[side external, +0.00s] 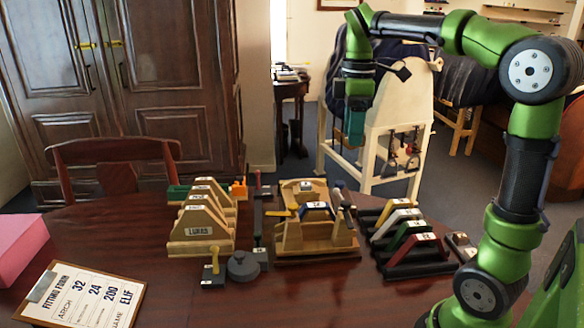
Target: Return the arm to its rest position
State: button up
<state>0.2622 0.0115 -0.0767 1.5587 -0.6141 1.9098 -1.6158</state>
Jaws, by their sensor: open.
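My gripper (354,128) hangs at the end of my green and black arm, pointing down, high above the back of the table. It is open and holds nothing that I can see. It is well above and apart from the wooden fitting fixture (315,236), which sits mid-table with a blue-topped piece (317,211) on it. The fingertips are small in the picture.
Wooden arches (200,232), one marked LUKAS, stand left of the fixture. A rack of coloured wedges (412,242) stands right. A clipboard (82,295) and a pink block (18,245) lie at left. A saddle stand (385,125) is behind my gripper. The front table (270,305) is clear.

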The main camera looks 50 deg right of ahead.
jog(key=s+a+f+m+t+y, duration=0.1)
jog(key=s+a+f+m+t, duration=0.2)
jog(key=a, duration=0.4)
jog(key=s+a+f+m+t+y, duration=0.1)
jog(key=s+a+f+m+t, duration=0.3)
jog(key=a+m, duration=0.3)
jog(key=shift+s+a+f+m, duration=0.3)
jog(key=shift+s+f+m, duration=0.15)
jog(key=shift+s+m, duration=0.35)
